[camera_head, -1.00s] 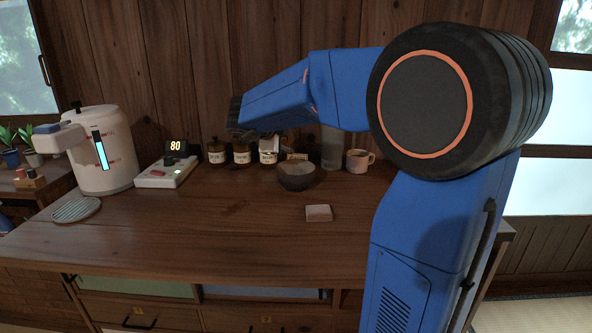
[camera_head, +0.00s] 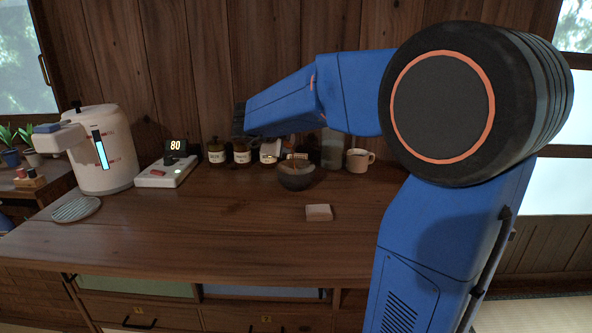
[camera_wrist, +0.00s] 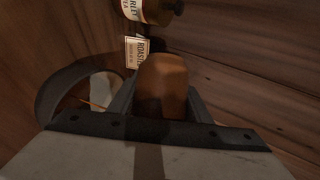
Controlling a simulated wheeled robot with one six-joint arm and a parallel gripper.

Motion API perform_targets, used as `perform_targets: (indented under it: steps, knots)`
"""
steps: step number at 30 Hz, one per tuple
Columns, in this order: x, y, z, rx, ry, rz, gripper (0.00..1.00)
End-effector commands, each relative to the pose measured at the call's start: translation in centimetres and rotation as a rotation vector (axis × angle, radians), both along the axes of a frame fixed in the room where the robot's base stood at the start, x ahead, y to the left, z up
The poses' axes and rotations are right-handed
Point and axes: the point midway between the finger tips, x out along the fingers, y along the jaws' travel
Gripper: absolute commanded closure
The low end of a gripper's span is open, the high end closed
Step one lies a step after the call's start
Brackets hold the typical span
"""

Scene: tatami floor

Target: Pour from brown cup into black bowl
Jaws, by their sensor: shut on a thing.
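The black bowl (camera_head: 296,178) stands on the counter in the head view, with a brownish patch and a thin line at its mouth. In the wrist view the dark rim of the bowl (camera_wrist: 48,98) is at the left, with something pale inside and a thin orange-brown streak. My gripper (camera_wrist: 160,103) is shut on the brown cup (camera_wrist: 164,78), which sits between its two fingers beside the bowl. The cup's mouth and exact tilt cannot be made out.
Several labelled jars (camera_head: 242,154) line the back wall, with a small card (camera_wrist: 138,52) by them. A pale mug (camera_head: 359,161) stands right of the bowl. A small block (camera_head: 319,212) lies in front. A white dispenser (camera_head: 103,150) is at left. The front counter is mostly clear.

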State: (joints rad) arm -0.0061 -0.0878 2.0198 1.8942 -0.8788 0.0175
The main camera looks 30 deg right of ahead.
Motion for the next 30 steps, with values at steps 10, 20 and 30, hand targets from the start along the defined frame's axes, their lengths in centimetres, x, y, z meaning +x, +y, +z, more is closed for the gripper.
perform_targets:
  steps: [10, 20, 30]
  knots:
    - [-0.5, -0.1, 0.1, 0.008, -0.038, 0.0, 0.81]
    - [-0.8, -0.2, 0.3, 0.014, -0.073, 0.001, 0.81]
    - [-1.2, -0.2, 0.4, 0.022, -0.111, 0.0, 0.81]
